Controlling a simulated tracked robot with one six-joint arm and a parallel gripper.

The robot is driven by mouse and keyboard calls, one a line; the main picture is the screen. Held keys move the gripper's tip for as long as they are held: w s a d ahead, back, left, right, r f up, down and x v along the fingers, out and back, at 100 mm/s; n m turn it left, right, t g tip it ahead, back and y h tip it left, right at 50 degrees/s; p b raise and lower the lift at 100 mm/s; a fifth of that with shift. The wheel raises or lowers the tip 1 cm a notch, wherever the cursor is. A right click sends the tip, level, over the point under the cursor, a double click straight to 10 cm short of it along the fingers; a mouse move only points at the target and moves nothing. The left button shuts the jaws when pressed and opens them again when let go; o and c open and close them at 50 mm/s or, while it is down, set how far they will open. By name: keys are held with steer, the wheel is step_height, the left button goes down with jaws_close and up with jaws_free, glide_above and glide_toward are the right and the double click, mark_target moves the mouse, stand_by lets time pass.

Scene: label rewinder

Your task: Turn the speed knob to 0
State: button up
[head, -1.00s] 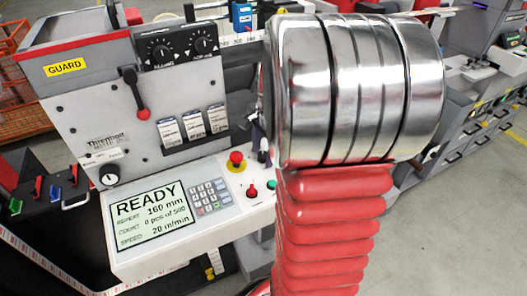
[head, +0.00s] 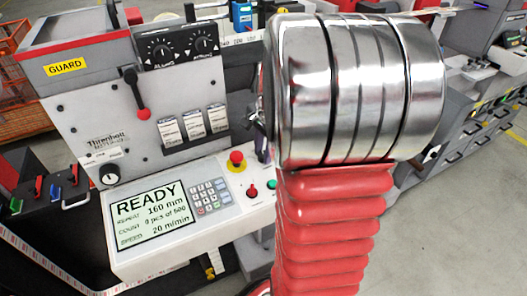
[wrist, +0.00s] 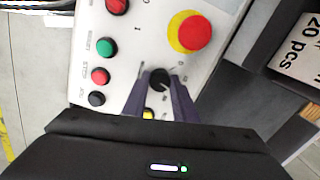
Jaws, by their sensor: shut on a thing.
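In the wrist view a small black knob (wrist: 159,80) stands on the white control panel, with scale marks beside it. My gripper (wrist: 161,74) has its two dark purple fingers on either side of the knob, shut on it. Its pointer and the full scale are not clear, so I cannot tell its setting. In the head view my fingers (head: 258,137) show only as a dark sliver beside my metal wrist, and the knob is hidden. The display (head: 152,212) reads READY, repeat 160 mm, speed 20 m/min.
A red emergency stop on a yellow ring (wrist: 190,32) sits close to the knob. Red, green and black buttons line the panel edge, including a green one (wrist: 104,47). A keypad (head: 208,196) lies beside the display. Another black knob (head: 109,174) is on the upright face.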

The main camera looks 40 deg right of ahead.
steer(key=n, duration=0.7)
steer(key=shift+n, duration=0.3)
steer(key=n, duration=0.3)
steer(key=shift+n, duration=0.3)
steer(key=n, duration=0.4)
steer(key=shift+w+a, duration=0.1)
steer(key=o, duration=1)
steer(key=shift+o, duration=0.2)
steer(key=shift+r, duration=0.15)
